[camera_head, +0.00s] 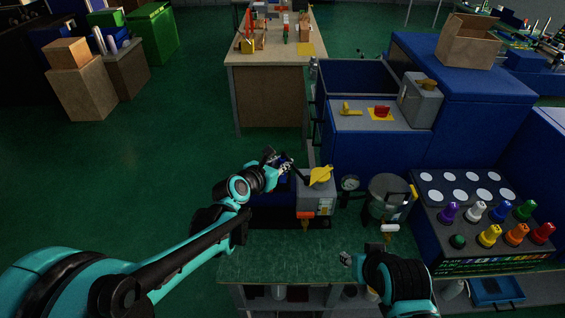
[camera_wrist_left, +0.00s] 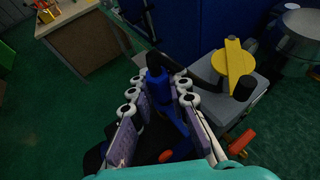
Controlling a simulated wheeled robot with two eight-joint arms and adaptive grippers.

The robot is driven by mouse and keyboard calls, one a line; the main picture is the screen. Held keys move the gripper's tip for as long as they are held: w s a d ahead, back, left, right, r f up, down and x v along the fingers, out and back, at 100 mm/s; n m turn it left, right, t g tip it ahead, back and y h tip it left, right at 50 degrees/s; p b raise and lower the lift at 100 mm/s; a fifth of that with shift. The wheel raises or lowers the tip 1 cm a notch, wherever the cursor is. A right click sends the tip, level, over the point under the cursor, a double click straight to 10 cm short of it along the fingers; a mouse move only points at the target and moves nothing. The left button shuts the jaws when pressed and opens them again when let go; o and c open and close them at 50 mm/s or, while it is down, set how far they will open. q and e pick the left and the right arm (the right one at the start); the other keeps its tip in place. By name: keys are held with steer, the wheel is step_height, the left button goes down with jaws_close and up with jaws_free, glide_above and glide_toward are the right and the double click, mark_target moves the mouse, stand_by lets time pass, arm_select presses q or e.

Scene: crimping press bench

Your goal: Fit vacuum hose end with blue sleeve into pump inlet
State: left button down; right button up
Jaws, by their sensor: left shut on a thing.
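My left gripper (camera_head: 284,168) is shut on the blue sleeve (camera_wrist_left: 156,84) of the hose end, which sits between its fingers in the left wrist view. A black tube-like part (camera_wrist_left: 200,69) runs from beside the sleeve's tip towards the grey pump box (camera_head: 316,201) with a yellow handle (camera_head: 320,175). The same box (camera_wrist_left: 260,92) shows at the right of the wrist view. I cannot tell whether the sleeve touches the black part or is seated in it. My right gripper (camera_head: 346,259) is low over the bench's right front; its finger opening is too small to judge.
A gauge (camera_head: 349,184) and a round metal vessel (camera_head: 389,197) stand right of the pump box. A panel of coloured knobs (camera_head: 489,235) is farther right. A blue cabinet (camera_head: 366,147) rises behind. The green bench top (camera_head: 280,262) is clear in front.

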arm_select(q)
steer(key=shift+f, duration=0.25)
steer(key=c, duration=1.4)
jaws_free()
steer(key=shift+o, duration=0.2)
steer(key=v, duration=1.2)
steer(key=s+a+f+m+g+y, duration=0.2)
steer(key=s+a+m, duration=0.4)
steer(key=m, duration=0.9)
steer(key=s+a+f+m+g+y, duration=0.2)
steer(key=s+a+f+m+y, duration=0.2)
steer(key=s+m, duration=0.8)
step_height(320, 180, down, 3)
steer(key=a+m, duration=0.2)
steer(key=m, duration=0.1)
steer(key=shift+s+g+y, duration=0.3)
steer(key=shift+g+y, duration=0.1)
